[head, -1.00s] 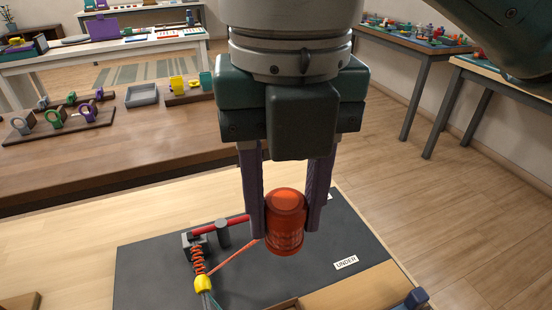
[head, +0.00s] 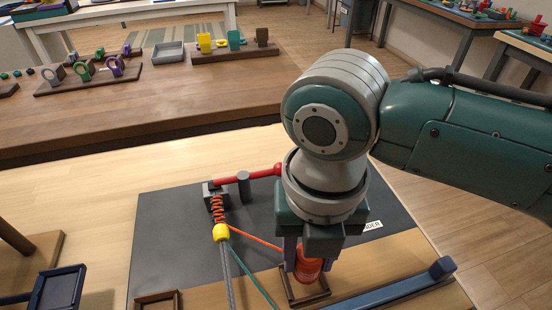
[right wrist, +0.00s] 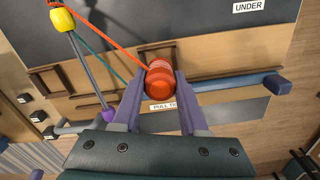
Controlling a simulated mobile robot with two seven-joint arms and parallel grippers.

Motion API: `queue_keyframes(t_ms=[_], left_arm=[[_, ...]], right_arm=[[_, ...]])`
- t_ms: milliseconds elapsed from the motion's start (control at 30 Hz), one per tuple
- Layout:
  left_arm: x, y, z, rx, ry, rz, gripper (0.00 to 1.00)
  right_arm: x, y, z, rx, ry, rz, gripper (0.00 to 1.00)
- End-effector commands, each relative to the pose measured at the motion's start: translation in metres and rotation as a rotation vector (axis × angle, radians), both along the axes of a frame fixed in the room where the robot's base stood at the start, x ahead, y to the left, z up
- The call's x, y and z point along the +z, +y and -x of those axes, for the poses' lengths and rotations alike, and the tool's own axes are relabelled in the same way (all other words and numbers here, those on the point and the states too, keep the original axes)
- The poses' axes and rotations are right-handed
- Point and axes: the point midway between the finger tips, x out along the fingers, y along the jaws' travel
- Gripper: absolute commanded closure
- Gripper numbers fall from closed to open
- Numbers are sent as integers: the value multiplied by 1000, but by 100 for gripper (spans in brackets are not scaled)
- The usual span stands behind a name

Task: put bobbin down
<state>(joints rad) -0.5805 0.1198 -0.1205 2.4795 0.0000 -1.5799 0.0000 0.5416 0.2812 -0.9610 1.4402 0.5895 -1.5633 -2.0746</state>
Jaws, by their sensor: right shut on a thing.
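My right gripper (head: 308,262) points down and is shut on the orange-red bobbin (head: 309,268). Both fingers flank the bobbin, which also shows in the right wrist view (right wrist: 159,84). The bobbin is at a small wooden-rimmed holder (head: 322,294) near the front of the dark board (head: 160,240); I cannot tell whether it touches the bottom. An orange cord (head: 258,242) runs from the bobbin to the yellow piece (head: 221,232) below the coiled red braid (head: 217,207). My left gripper is not in view.
A red bar (head: 250,174) and a grey post (head: 243,185) stand by the braid. Grey and green cords run frontward. A blue bar (head: 385,292) lies right of the holder. Another wooden holder (head: 158,297) sits at front left. The dark board's middle left is clear.

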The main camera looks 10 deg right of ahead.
Motion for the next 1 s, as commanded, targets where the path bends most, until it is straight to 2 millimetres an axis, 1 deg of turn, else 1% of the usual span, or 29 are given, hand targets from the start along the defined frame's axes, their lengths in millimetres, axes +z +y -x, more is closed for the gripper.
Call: queue_keyframes(t_ms=[33,133,433,667,700,933,1000], left_arm=[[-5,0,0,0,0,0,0],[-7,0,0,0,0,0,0],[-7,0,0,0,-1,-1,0],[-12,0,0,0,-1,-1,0],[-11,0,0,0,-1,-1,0],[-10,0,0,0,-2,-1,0],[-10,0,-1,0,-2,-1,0]], right_arm=[[-11,0,1,0,3,0,100],[-22,1,1,0,2,0,100],[-24,0,0,1,0,-1,100],[-31,0,0,0,1,0,100],[-30,0,0,0,1,-1,54],[-30,0,0,0,1,-1,28],[-30,0,0,0,1,-1,27]])
